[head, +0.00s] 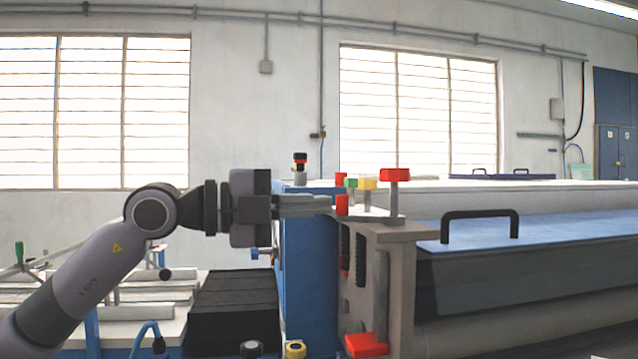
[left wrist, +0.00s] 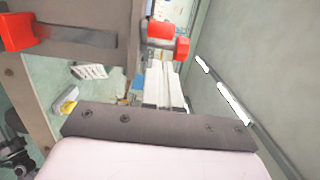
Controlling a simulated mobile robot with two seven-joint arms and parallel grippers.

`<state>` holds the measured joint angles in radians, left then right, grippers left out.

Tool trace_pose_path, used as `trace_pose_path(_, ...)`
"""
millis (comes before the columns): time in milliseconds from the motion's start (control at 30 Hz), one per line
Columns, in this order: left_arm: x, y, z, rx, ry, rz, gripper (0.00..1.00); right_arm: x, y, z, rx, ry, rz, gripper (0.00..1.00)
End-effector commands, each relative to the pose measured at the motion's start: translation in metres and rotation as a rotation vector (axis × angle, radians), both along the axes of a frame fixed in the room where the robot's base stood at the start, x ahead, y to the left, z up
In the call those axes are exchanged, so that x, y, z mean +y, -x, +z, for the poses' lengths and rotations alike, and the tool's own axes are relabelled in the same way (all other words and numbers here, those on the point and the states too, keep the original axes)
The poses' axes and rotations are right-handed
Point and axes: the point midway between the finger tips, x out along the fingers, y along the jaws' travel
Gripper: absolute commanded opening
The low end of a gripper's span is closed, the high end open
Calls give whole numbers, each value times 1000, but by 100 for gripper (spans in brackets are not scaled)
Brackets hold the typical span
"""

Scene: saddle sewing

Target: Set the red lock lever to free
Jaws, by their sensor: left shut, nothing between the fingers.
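Several red-ended levers sit on the beige bracket at the machine's end; I cannot tell which one is the lock lever. A red knob (head: 395,174) tops a grey post, a red block (head: 341,205) is at the bracket's left edge, and a red handle (head: 366,345) hangs low on a grey arm. My left gripper (head: 328,204) is shut and empty, pointing right, its tips right beside the red block; contact is unclear. In the left wrist view, red pieces (left wrist: 161,29) lie just beyond the fingers (left wrist: 163,78), and a red-ended lever (left wrist: 17,31) is at upper left. My right gripper is not in view.
Green (head: 350,183) and yellow (head: 367,184) knobs stand close by on the bracket (head: 395,232). The blue machine body (head: 310,265) is below my gripper. A blue cover with a black handle (head: 480,213) extends right. Free air lies above the gripper.

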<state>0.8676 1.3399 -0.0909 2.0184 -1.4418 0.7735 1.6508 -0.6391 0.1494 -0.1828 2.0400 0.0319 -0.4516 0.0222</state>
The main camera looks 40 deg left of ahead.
Motion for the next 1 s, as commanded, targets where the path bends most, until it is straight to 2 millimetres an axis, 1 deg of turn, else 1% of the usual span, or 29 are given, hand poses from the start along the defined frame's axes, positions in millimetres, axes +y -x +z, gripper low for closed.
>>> trace_pose_path(33, 1, -7, 3, 1, 4, -3, 0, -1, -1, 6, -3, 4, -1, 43)
trace_pose_path(233, 5, -23, 1, 0, 1, -1, 0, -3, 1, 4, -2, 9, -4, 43)
trace_pose_path(400, 6, -26, -1, 1, -1, 0, 0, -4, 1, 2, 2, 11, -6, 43)
trace_pose_path(667, 6, -26, -1, 1, -1, 0, 0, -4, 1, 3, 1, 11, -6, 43)
trace_pose_path(767, 6, -28, 1, 2, 0, 0, 0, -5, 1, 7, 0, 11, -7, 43)
trace_pose_path(900, 9, -37, 2, 4, 1, 0, 0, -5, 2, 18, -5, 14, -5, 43)
trace_pose_path(1000, 11, -40, 0, 4, 0, -1, 0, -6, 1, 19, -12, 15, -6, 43)
